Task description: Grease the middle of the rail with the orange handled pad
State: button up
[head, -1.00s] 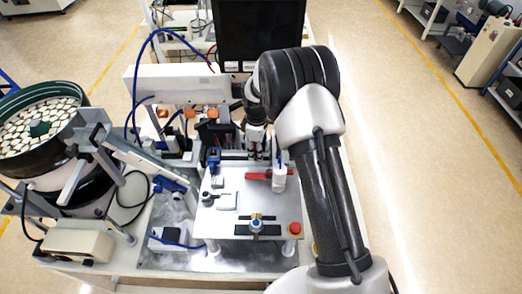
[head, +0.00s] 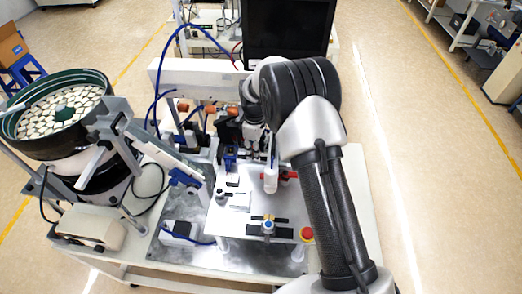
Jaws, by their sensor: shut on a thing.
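My gripper (head: 255,148) is over the back of the raised plate, below my dark wrist. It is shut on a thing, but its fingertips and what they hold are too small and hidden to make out. A white upright piece (head: 270,181) with a thin stem shows just right of and below the gripper; I cannot tell whether it is held. It stands in front of a red bar (head: 292,176). Small orange parts (head: 210,107) show behind the plate; I cannot pick out the orange handled pad. A pale sloping track (head: 160,152) runs from the bowl; I cannot tell whether it is the rail.
The bowl feeder (head: 62,108) stands at the left. The raised plate (head: 235,222) carries small fixtures and a red button (head: 306,234). A dark monitor (head: 288,28) stands behind. Blue hoses arch over the back left. The table's right strip is bare.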

jog(key=shift+w+a+b, duration=0.15)
jog(key=shift+a+b, duration=0.05)
jog(key=shift+a, duration=0.65)
jog(key=shift+w+a+b, duration=0.15)
jog(key=shift+a, duration=0.7)
jog(key=shift+s+d+f+b, duration=0.1)
jog(key=shift+s+d+b, duration=0.25)
jog(key=shift+d, duration=1.95)
jog(key=shift+s+d+b, duration=0.15)
jog(key=shift+s+d, duration=0.4)
jog(key=shift+d, duration=1.75)
jog(key=shift+s+d+f+b, duration=0.1)
jog(key=shift+s+d+b, duration=0.25)
jog(key=shift+d, duration=1.95)
jog(key=shift+s, duration=0.1)
jog(key=shift+r+p, duration=1.85)
jog(key=shift+r, duration=1.25)
notch_tip(320, 180, up, 3)
jog(key=shift+f+p, duration=0.1)
jog(key=shift+p, duration=0.75)
